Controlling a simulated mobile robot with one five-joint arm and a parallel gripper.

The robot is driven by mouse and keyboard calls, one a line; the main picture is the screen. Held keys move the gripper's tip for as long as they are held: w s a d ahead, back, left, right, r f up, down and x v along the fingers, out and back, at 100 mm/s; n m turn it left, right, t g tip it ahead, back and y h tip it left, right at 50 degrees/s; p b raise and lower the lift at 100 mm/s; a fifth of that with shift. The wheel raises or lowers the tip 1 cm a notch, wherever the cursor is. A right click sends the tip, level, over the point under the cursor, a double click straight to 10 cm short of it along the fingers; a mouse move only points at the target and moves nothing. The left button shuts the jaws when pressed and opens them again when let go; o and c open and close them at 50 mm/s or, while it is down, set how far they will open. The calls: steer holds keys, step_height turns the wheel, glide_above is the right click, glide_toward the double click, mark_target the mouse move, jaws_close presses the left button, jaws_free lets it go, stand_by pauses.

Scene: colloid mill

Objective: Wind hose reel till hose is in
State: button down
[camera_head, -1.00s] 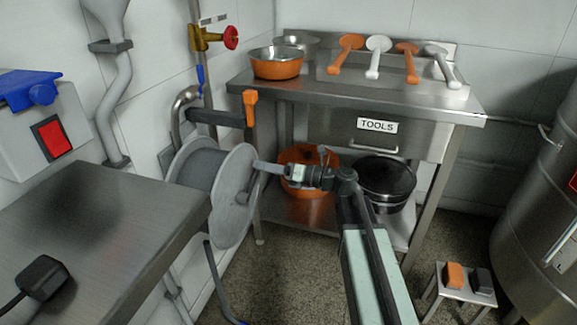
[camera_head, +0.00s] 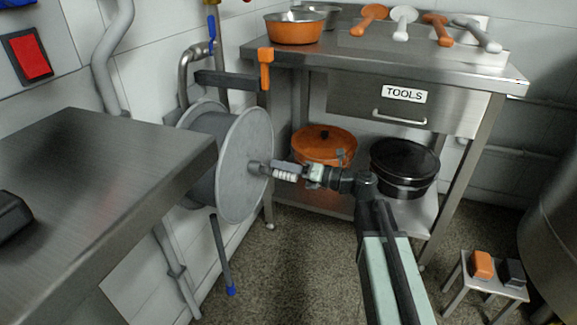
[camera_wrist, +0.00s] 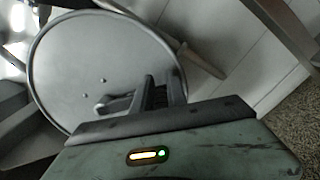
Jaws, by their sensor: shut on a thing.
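The grey hose reel (camera_head: 243,190) is mounted by the wall at the left, its round side plate facing my arm. It also fills the upper left of the wrist view (camera_wrist: 85,60). The crank handle (camera_head: 260,168) sticks out from the plate towards my gripper (camera_head: 284,171). My gripper is shut on the handle; in the wrist view the fingers (camera_wrist: 160,92) hide part of it. A short dark length of hose (camera_head: 221,250) hangs below the reel, with a blue end (camera_head: 231,290) just above or at the floor; I cannot tell which.
A steel worktop (camera_head: 100,165) juts in at the left, close to the reel. The steel tools table (camera_head: 470,90) stands behind, with an orange pot (camera_head: 325,142) and a black pot (camera_head: 405,165) on its lower shelf. A small stool (camera_head: 487,286) stands at the lower right.

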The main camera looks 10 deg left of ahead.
steer(key=shift+s+a+f+g+b, duration=0.3)
steer(key=shift+s+a+f, duration=0.15)
steer(key=shift+s, duration=0.25)
steer(key=c, duration=1.8)
jaws_free()
steer(key=shift+r, duration=0.3)
steer(key=o, duration=0.6)
steer(key=shift+w+d, duration=0.1)
steer(key=shift+d, duration=0.1)
steer(key=v, duration=0.7)
steer(key=shift+d+f, duration=0.1)
steer(key=shift+d, duration=0.2)
